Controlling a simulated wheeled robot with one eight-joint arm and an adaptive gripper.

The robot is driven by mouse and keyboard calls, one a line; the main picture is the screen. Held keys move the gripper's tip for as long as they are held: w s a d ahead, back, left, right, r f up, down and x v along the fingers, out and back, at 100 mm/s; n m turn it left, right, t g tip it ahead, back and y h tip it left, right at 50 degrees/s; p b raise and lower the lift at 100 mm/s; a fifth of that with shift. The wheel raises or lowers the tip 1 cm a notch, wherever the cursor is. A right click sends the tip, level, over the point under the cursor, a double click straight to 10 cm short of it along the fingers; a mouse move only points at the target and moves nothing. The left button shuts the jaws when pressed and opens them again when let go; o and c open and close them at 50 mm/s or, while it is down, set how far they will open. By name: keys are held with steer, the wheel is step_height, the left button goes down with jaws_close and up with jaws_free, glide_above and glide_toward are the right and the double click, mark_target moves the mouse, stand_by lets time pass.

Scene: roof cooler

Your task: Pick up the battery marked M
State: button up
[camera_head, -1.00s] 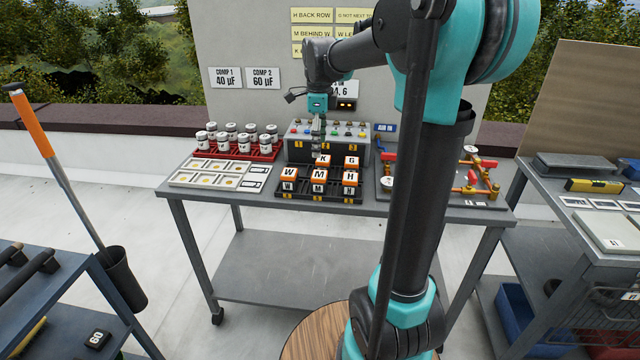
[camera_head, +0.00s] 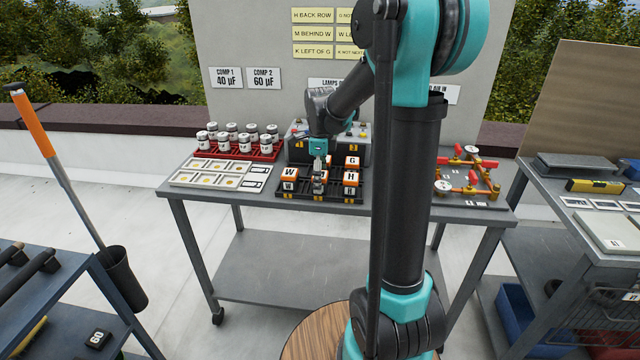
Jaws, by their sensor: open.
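The batteries are orange blocks with white lettered faces, standing in a dark rack (camera_head: 335,199) on the grey bench. My gripper (camera_head: 319,187) is open and points down at the middle of the front row. The battery marked M is mostly hidden behind its fingers; only a sliver of it (camera_head: 327,174) shows. I cannot tell whether the fingers touch it. The W battery (camera_head: 289,175) stands to the left and the H battery (camera_head: 350,178) to the right. The G battery (camera_head: 352,161) stands behind H. The K battery is hidden by my gripper.
A red rack of white cans (camera_head: 239,139) and a pale tray (camera_head: 205,181) lie left of the batteries. A grey control box (camera_head: 357,148) stands close behind them. Red valves and brass pipes (camera_head: 468,178) are at the right. Yellow note cards (camera_head: 312,32) hang on the back panel.

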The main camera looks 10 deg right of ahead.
steer(key=shift+f, duration=0.1)
steer(key=shift+c, duration=0.3)
steer(key=c, duration=1.4)
steer(key=shift+c, duration=0.4)
